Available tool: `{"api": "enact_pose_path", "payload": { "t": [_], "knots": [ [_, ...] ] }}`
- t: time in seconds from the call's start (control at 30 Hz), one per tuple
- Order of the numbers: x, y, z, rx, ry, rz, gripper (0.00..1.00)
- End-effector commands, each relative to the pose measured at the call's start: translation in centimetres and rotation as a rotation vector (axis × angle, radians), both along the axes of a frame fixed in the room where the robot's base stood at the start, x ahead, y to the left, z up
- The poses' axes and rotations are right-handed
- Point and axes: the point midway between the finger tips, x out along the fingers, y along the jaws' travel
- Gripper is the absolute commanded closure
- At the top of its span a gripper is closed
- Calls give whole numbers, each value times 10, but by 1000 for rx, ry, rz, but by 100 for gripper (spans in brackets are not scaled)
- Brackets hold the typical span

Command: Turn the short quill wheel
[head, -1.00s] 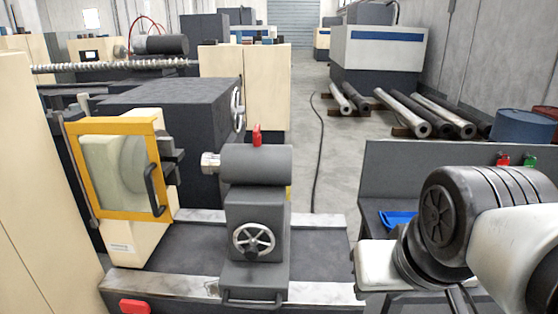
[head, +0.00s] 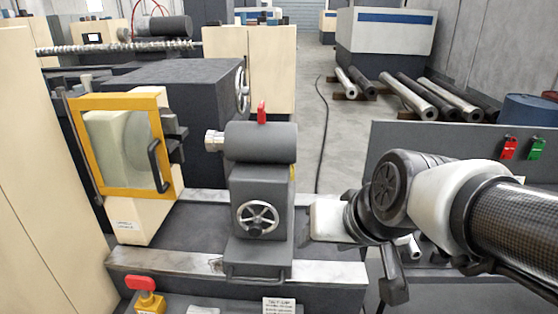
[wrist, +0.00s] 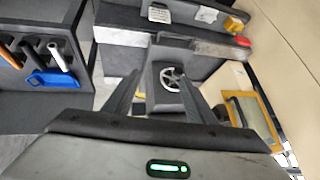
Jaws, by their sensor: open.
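The quill wheel (head: 258,218) is a small silver spoked handwheel with a dark hub. It sits on the front of a grey tailstock (head: 262,185), under a short dark horizontal barrel (head: 262,142) with a red lever on top. In the wrist view the wheel (wrist: 171,79) shows beyond the fingers, a little right of centre. My gripper (wrist: 160,76) is open, with its two dark fingers apart and nothing between them. In the head view my arm is to the right of the tailstock, and the fingers cannot be made out. The wheel is not touched.
A yellow-framed guard (head: 120,142) stands left of the tailstock. A larger handwheel (head: 240,92) is on the dark box behind. A red knob on a yellow base (head: 148,290) is at the front.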

Motion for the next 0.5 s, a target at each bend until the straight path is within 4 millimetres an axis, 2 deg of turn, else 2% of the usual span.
{"api": "enact_pose_path", "payload": {
  "t": [0.03, 0.1, 0.2, 0.33, 0.4, 0.5],
  "knots": [
    [19, 32, -33, 52, -8, 26, 49],
    [45, 69, -60, 115, -46, 19, 49],
    [73, 111, -105, 154, -106, -20, 49],
    [95, 144, -167, 113, -221, -93, 49],
    [100, 153, -196, 54, -310, -127, 49],
    [101, 157, -225, -55, -474, -155, 49]
  ]
}}
